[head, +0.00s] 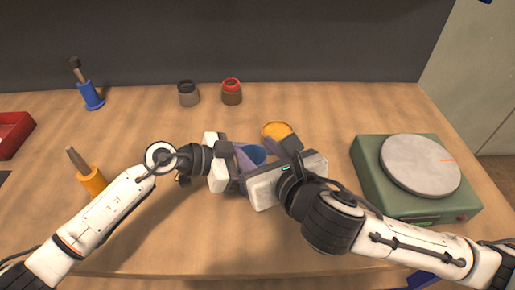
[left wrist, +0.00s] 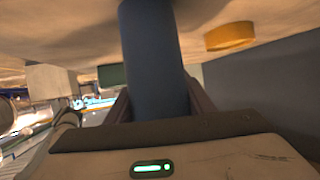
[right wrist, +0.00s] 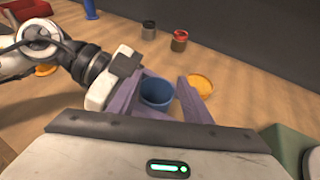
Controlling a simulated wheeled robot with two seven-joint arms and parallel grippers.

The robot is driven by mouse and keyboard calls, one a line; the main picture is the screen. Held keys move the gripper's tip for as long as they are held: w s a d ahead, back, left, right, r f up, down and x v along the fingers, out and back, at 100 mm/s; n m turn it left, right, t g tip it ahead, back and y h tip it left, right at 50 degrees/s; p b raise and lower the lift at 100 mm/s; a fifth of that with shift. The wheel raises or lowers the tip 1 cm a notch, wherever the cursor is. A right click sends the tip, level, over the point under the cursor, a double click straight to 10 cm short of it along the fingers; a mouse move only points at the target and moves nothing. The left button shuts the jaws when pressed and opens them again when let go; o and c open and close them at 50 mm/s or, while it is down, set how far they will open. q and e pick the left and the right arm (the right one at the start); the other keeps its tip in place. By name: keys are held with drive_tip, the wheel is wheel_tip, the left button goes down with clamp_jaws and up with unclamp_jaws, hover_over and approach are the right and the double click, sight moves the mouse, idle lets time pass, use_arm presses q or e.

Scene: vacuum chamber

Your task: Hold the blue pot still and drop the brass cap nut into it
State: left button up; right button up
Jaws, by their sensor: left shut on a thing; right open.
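The blue pot (head: 256,153) stands upright on the wooden bench; its open top shows in the right wrist view (right wrist: 157,92). My left gripper (head: 240,157) is shut on the pot from the left. In the left wrist view the pot's wall (left wrist: 153,60) stands between its fingers. My right gripper (right wrist: 165,80) is open, above and near the pot, with its purple fingers spread apart and nothing seen between them. I cannot make out the brass cap nut in any view; the pot's inner floor is too dark to tell what lies there.
A yellow round dish (head: 280,131) lies just behind the pot. A grey jar (head: 188,94) and a red-topped jar (head: 231,92) stand farther back. A green scale-like device (head: 385,185) is at right. Two handled tools (head: 90,96) and a red tray (head: 12,130) are at left.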

use_arm(q)
drive_tip(key=shift+s+d, duration=0.1)
drive_tip(key=shift+d, duration=0.1)
use_arm(e)
drive_tip(key=shift+s+a+r, duration=0.1)
drive_tip(key=shift+s+a, duration=0.15)
drive_tip(key=shift+a, duration=0.15)
drive_tip(key=shift+c, duration=0.2)
drive_tip(key=shift+r, duration=0.55)
use_arm(q)
drive_tip(key=shift+a+f, duration=0.1)
drive_tip(key=shift+f, duration=0.15)
use_arm(e)
drive_tip(key=shift+o, duration=0.2)
wheel_tip(320, 180, up, 2)
drive_tip(key=shift+w+r, duration=0.1)
drive_tip(key=shift+w, duration=0.05)
drive_tip(key=shift+o, duration=0.9)
drive_tip(key=shift+r, duration=0.3)
drive_tip(key=shift+d+r, duration=0.25)
drive_tip(key=shift+r, duration=0.3)
use_arm(q)
drive_tip(key=shift+a, duration=0.1)
drive_tip(key=o, duration=1.1)
drive_tip(key=shift+r, duration=0.1)
drive_tip(key=shift+o, duration=0.3)
use_arm(e)
drive_tip(key=shift+f, duration=0.1)
use_arm(q)
drive_tip(key=shift+r, duration=0.1)
